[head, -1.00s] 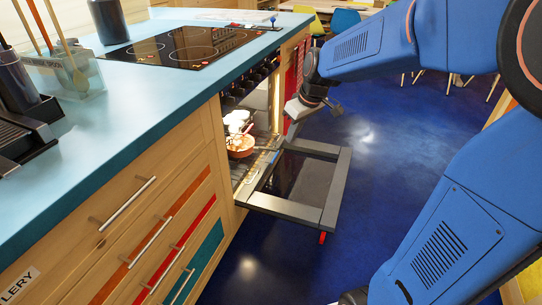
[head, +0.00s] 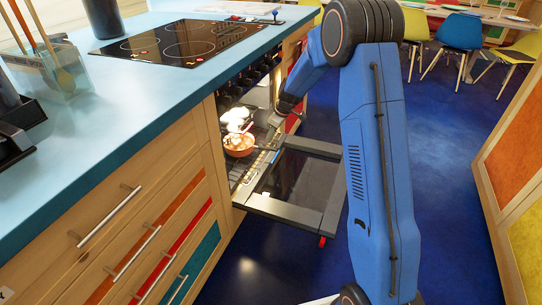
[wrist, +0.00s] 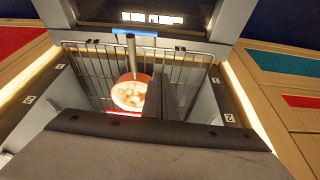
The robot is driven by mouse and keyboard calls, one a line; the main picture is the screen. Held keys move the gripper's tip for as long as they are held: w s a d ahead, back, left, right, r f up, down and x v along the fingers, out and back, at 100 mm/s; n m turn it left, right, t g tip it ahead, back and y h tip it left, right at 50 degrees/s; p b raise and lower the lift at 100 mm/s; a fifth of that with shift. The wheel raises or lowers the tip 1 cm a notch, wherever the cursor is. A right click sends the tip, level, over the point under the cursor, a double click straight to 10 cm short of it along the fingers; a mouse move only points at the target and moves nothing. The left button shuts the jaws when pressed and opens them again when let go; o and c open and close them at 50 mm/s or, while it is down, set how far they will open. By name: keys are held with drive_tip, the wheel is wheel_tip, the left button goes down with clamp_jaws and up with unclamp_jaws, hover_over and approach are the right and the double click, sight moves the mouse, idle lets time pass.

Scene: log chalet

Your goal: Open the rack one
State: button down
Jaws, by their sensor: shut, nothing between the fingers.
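The oven (head: 232,100) is open, its dark door (head: 328,208) folded down flat. My gripper (wrist: 167,78) is shut and empty, pointing into the oven opening, just right of the pan. In the head view my gripper (head: 277,118) is at the opening, above the door; its fingertips are unclear.
The blue counter (head: 130,100) with a cooktop (head: 180,43) is above the oven. Wooden drawers (head: 135,235) flank it at left. Clear blue floor (head: 440,140) lies right, with chairs (head: 461,32) behind and a cabinet (head: 515,150) at right.

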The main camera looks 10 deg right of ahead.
approach(264, 160)
drive_tip(key=shift+n, duration=0.3)
drive_tip(key=a+f, duration=0.1)
drive_tip(key=w+a+f, duration=0.1)
drive_tip(key=f, duration=0.1)
drive_tip(key=w+a+f, duration=0.1)
drive_tip(key=f, duration=0.1)
drive_tip(key=shift+w+a+f, duration=0.1)
drive_tip(key=shift+a, duration=0.05)
drive_tip(key=shift+s+d, duration=0.65)
drive_tip(key=shift+d, duration=0.35)
drive_tip(key=shift+s+d+f, duration=0.25)
drive_tip(key=shift+s+d, duration=0.25)
drive_tip(key=shift+d, duration=0.1)
drive_tip(key=s+d, duration=0.3)
drive_tip(key=d, duration=0.2)
drive_tip(key=s+d, duration=0.4)
drive_tip(key=d, duration=0.1)
drive_tip(key=s+d, duration=0.4)
drive_tip(key=d, duration=0.1)
drive_tip(key=shift+s+d, duration=0.25)
drive_tip(key=shift+d, duration=0.15)
drive_tip(key=shift+w, duration=0.1)
